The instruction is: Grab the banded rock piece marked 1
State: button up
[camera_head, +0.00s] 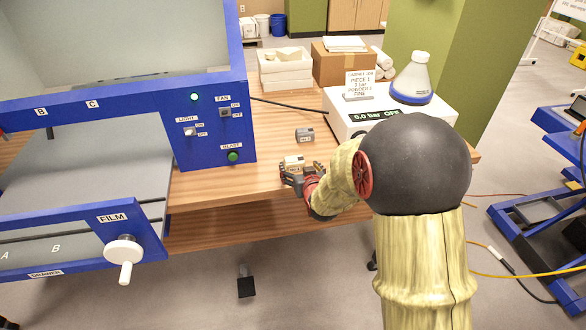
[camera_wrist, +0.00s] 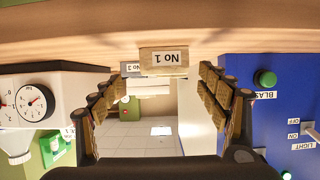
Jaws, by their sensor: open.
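The rock piece marked 1 is a small tan block (camera_head: 294,161) on the wooden bench. In the wrist view, which is upside down, its label reads "No 1" on the block (camera_wrist: 150,60). My gripper (camera_head: 301,171) is low at the bench's front part, right by the piece. In the wrist view my gripper (camera_wrist: 161,77) has its fingers spread wide, with the piece ahead between their tips. Nothing is held. I cannot tell whether a finger touches the piece.
A grey labelled block (camera_head: 305,135) lies farther back on the bench; it also shows in the wrist view (camera_wrist: 132,69). The blue cabinet (camera_head: 210,135) stands at left. A white powder unit (camera_head: 345,123) stands at right. Boxes (camera_head: 340,66) sit behind. Bare bench (camera_head: 230,185) lies left of my gripper.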

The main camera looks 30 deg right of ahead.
aim_at(295, 161)
jog(key=x, duration=0.1)
jog(key=b+x, duration=0.1)
jog(key=x, duration=0.2)
jog(key=shift+w+a+f+b, duration=0.1)
jog(key=shift+w+a+b, duration=0.15)
jog(key=shift+w+b, duration=0.1)
jog(key=shift+w+d, duration=0.15)
jog(key=shift+w, duration=0.2)
jog(key=c, duration=0.3)
jog(key=c, duration=1.1)
jog(key=shift+c, duration=0.6)
